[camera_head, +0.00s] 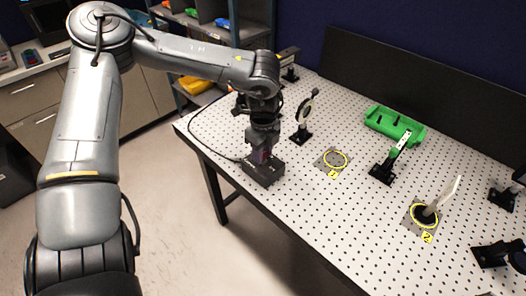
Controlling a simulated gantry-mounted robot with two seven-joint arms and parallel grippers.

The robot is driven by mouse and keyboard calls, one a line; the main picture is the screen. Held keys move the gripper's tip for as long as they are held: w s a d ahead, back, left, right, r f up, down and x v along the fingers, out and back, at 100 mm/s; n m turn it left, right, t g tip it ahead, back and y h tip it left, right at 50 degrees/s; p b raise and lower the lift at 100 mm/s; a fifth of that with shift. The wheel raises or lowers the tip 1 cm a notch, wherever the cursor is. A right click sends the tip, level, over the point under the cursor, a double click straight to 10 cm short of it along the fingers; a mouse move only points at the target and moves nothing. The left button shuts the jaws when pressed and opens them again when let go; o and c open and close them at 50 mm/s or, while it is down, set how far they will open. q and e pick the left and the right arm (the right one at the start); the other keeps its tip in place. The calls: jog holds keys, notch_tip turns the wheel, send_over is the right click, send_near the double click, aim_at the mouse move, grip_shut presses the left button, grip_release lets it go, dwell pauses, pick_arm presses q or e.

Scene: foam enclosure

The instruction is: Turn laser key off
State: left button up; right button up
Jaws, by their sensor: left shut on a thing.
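A black box (263,172), which looks like the laser's control unit, sits at the near left edge of the white perforated table (300,190). My left gripper (261,156) points straight down onto the top of this box. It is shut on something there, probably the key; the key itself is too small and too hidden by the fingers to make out. My right gripper is not in view.
Farther right are a green tray (394,125), a black post mount (383,172) and a second yellow-ringed mount (425,213). Shelves stand behind left.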

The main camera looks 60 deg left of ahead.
pick_arm(q)
jog(key=o, duration=1)
jog(key=shift+o, duration=0.2)
notch_tip(320, 180, up, 11)
jog(key=p, duration=0.2)
jog(key=shift+s, duration=0.1)
